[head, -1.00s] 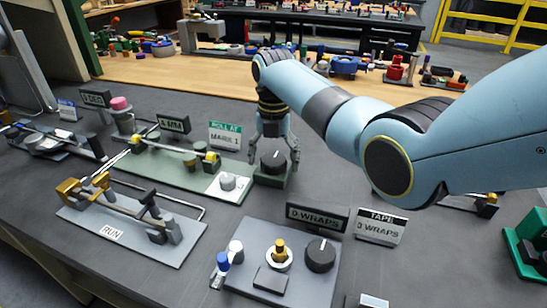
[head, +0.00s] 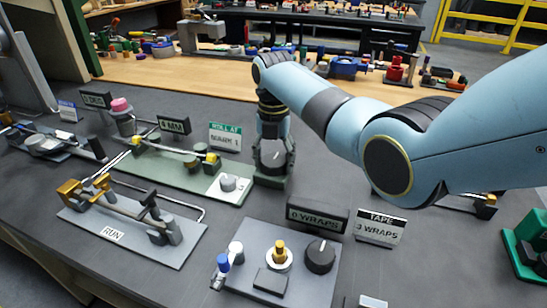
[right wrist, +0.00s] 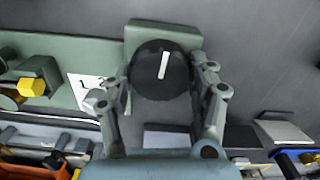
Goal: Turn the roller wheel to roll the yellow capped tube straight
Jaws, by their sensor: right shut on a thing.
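The roller wheel (head: 273,158) is a dark knob with a white pointer line on a green block, at the right end of a pale green station. My right gripper (head: 272,150) points down over it. In the right wrist view the wheel (right wrist: 160,70) lies between the two fingers, and the gripper is shut on it. Its white line is nearly upright there, tilted slightly right. The yellow capped tube (head: 213,157) shows its yellow cap on the green station; in the right wrist view a yellow part (right wrist: 30,87) shows at left. My left gripper is not in view.
A "ROLL AT MARK 1" sign (head: 225,136) and a "6 MM" sign (head: 174,125) stand behind the station. A grey panel with knobs (head: 247,253) stands in front, and a RUN station (head: 190,255) front left.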

